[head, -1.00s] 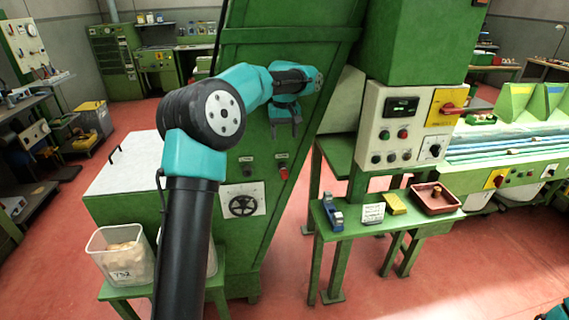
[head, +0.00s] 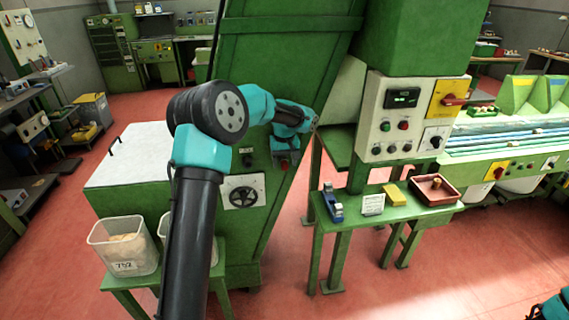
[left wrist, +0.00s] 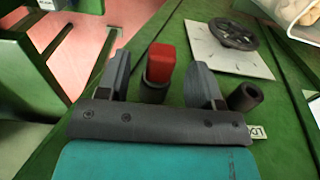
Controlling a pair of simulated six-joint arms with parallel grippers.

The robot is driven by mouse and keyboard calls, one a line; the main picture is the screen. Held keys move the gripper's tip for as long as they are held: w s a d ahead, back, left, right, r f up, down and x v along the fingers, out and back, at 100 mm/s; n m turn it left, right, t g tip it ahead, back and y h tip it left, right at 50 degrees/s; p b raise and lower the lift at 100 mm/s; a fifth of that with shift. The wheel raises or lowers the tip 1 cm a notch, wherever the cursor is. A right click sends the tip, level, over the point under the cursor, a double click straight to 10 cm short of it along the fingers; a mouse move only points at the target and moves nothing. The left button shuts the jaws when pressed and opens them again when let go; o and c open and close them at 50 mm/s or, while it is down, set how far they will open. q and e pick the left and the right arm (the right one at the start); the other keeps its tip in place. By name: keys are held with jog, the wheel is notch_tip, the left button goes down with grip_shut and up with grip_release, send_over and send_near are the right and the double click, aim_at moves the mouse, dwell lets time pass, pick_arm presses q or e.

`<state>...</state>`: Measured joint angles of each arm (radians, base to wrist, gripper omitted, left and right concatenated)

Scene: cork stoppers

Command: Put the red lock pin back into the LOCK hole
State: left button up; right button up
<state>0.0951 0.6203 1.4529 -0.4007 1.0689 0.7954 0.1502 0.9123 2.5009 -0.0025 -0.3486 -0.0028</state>
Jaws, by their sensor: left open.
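The red lock pin (left wrist: 161,64) stands in a dark round collar (left wrist: 155,92) on the sloping green machine face. In the head view the pin (head: 284,164) is partly hidden by my left gripper. My left gripper (left wrist: 159,72) is open, with one finger on each side of the pin; I cannot tell whether either touches it. A second dark collar (left wrist: 246,96), empty, lies to the right in the wrist view, beside a partly hidden label (left wrist: 257,131) that seems to read LOCK. It shows left of the pin in the head view (head: 247,161).
A black handwheel (head: 243,197) on a white plate sits below the collars. A shelf (head: 345,222) at the right holds a blue tool, a card, a yellow block and a red tray (head: 456,190). Bins of corks (head: 123,246) stand at lower left.

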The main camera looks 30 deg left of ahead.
pick_arm(q)
jog(key=shift+f, duration=0.5)
jog(key=c, duration=1.1)
jog(key=shift+o, duration=0.2)
jog(key=shift+s+d, duration=0.5)
jog(key=shift+s, duration=0.1)
jog(key=shift+s+d, duration=1.45)
jog(key=shift+s, duration=0.3)
jog(key=s+d, duration=0.2)
jog(key=s, duration=0.1)
jog(key=shift+d, duration=0.3)
